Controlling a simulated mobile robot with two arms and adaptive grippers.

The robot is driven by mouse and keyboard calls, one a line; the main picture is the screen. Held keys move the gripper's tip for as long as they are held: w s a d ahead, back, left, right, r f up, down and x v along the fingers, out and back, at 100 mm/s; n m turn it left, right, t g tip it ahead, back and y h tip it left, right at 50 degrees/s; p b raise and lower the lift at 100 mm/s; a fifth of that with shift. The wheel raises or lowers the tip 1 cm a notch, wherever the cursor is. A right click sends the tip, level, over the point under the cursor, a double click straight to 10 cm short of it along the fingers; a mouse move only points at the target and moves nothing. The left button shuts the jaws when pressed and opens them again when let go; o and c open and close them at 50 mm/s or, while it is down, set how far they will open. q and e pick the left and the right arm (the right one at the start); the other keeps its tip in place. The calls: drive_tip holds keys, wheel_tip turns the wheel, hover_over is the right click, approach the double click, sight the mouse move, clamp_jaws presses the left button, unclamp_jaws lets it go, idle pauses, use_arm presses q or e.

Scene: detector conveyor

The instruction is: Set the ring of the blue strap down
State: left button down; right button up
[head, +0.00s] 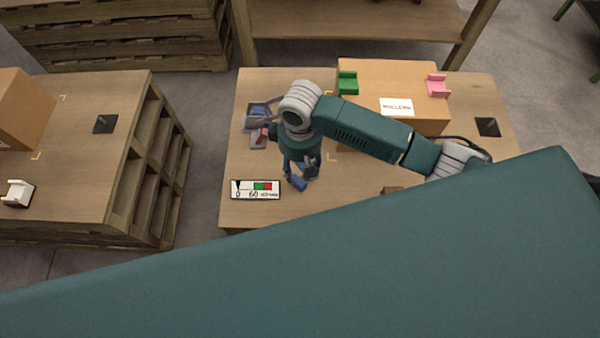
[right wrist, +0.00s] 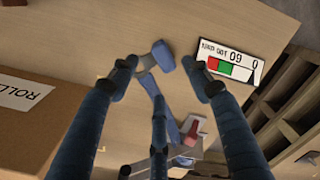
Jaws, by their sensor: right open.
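A blue strap (right wrist: 164,56) shows between the fingertips in the right wrist view, with a short grey-blue piece beside it. It appears to lie on the wooden tabletop. Its blue end also shows in the head view (head: 297,183), just below my right gripper. I cannot clearly make out its ring. My right gripper (head: 301,172) points down over the table. In the right wrist view its fingers (right wrist: 168,78) are spread apart on both sides of the strap and grip nothing. My left gripper is not in view.
A white gauge card (head: 255,190) lies to the left. A second pallet table (head: 75,180) stands left.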

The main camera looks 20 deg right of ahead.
sight(300, 179)
drive_tip(key=shift+r, duration=2.2)
drive_tip(key=shift+f, duration=0.1)
